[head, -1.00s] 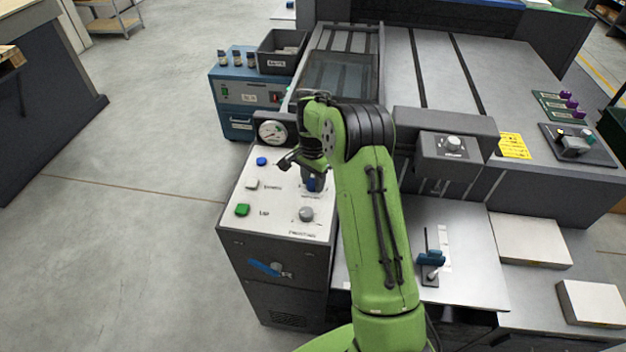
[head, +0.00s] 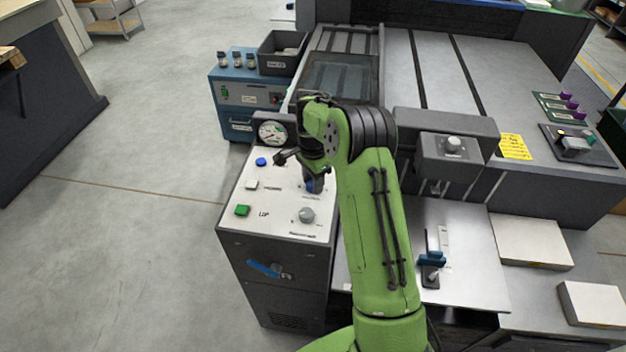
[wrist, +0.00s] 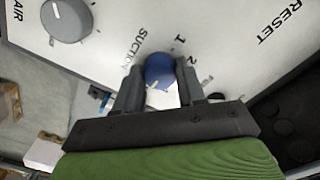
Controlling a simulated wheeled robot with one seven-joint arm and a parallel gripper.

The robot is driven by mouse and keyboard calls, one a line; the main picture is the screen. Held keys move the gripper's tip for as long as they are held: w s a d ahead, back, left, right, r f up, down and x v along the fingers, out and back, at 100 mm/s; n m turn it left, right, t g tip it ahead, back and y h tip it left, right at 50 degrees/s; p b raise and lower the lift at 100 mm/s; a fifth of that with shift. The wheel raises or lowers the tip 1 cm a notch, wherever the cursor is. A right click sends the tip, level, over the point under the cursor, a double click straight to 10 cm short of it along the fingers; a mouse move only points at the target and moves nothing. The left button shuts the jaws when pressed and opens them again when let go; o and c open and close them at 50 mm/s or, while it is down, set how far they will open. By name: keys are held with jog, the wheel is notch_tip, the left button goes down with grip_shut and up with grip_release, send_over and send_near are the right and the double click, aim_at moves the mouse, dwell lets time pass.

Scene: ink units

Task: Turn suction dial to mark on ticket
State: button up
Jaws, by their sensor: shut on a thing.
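The suction dial (wrist: 159,70) is a round blue knob with a white pointer, on the pale control panel (wrist: 230,35). In the wrist view my gripper (wrist: 159,80) has one finger on each side of the dial and is shut on it. The pointer faces down toward the gripper in that view. The printed word SUCTION and the numbers 1 and 2 show beside the dial. In the head view the dial (head: 310,186) shows only partly below my gripper. A yellow ticket (head: 515,146) lies on the machine at the right; its writing is too small to read.
A grey knob (head: 307,215), a green button (head: 242,210), a white button (head: 252,185) and a blue button (head: 261,162) sit on the same panel. A round gauge (head: 271,132) stands behind. A second dial box (head: 453,145) is to the right of my arm.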

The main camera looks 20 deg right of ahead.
jog(key=o, duration=1.1)
jog(key=shift+c, duration=0.2)
jog(key=shift+r, duration=0.1)
notch_tip(320, 180, up, 16)
jog(key=p, duration=0.2)
jog(key=shift+f+p, duration=0.2)
jog(key=shift+p, duration=0.2)
